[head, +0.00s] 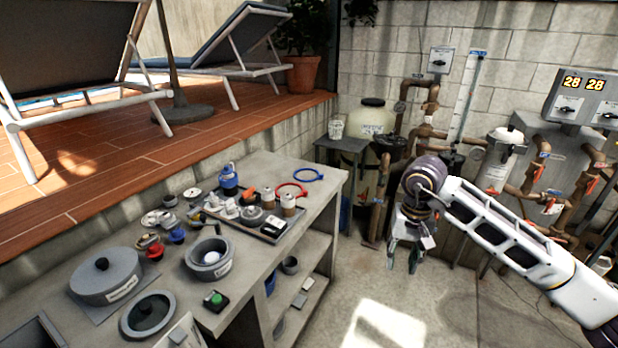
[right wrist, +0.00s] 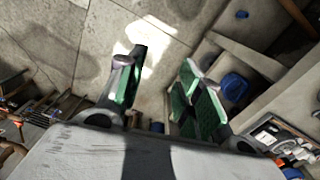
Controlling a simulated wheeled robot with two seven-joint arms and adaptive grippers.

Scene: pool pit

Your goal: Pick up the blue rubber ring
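The blue rubber ring (head: 308,174) lies flat at the far right end of the grey workbench (head: 328,206) in the head view. A red ring (head: 291,190) lies just in front of it. My right gripper (head: 403,262) hangs to the right of the bench, above the floor and apart from the blue ring. In the right wrist view its green-padded fingers (right wrist: 160,85) are spread with nothing between them. The blue ring cannot be made out in the right wrist view. My left gripper is not in view.
A dark tray (head: 270,236) with cups and bottles stands close to the rings. A blue bottle (head: 228,179) stands behind it. Pots (head: 105,275) fill the near bench. Pipes and a tank (head: 374,135) stand by the back wall. The floor right of the bench is free.

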